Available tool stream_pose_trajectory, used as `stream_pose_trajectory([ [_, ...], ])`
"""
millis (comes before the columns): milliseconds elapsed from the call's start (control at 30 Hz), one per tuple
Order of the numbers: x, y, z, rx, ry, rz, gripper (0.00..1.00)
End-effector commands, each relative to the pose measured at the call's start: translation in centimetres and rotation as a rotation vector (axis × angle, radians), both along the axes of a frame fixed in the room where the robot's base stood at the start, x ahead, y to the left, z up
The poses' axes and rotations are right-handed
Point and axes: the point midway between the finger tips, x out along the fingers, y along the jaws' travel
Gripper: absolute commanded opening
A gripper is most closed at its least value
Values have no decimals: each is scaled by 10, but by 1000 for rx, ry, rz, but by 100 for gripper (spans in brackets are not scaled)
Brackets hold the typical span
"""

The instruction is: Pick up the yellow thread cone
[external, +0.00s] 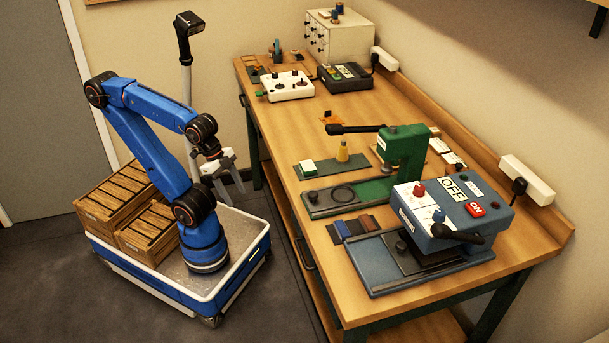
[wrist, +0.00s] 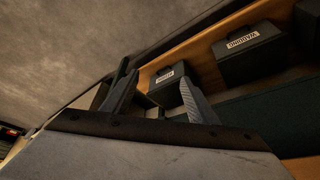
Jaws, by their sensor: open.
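The yellow thread cone (external: 343,152) stands upright on the dark green mat (external: 325,168) on the wooden table, in the external view. The cone does not show in the wrist view.
The green press (external: 400,150) with its black lever (external: 352,129) stands close to the cone. A blue-grey machine (external: 450,215) fills the near end of the table. A white control box (external: 288,86) stands farther back.

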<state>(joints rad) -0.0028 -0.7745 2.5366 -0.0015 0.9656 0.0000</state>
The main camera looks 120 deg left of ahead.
Motion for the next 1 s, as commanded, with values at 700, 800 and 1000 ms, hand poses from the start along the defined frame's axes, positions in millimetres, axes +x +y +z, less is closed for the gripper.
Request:
stream_pose_trajectory([
  [700, 2, 0, 235, 0, -4, 0, 53],
  [800, 2, 0, 282, 0, -4, 0, 53],
  [1000, 1, 0, 349, 0, -2, 0, 53],
])
